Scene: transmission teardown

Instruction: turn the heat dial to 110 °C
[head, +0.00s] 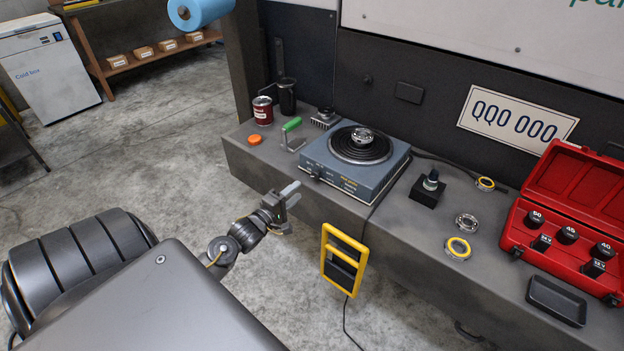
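The heater (350,190) is a blue-grey box with round black rings on top, standing on the dark bench. A metal bearing-like part (363,136) sits on its rings. A small dark dial (316,173) is on its front face, near the left end; its pointer and the scale marks are too small to read. My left gripper (291,190) is in front of the bench edge, below and left of the dial and apart from it. Its fingers look empty, but their gap cannot be made out. My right gripper is not in view.
A green-handled tool (291,128), a red can (262,111) and an orange cap (254,140) are left of the heater. A yellow-framed device (326,262) hangs on the bench front, right of my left gripper. Rings and an open red case (520,207) are at right.

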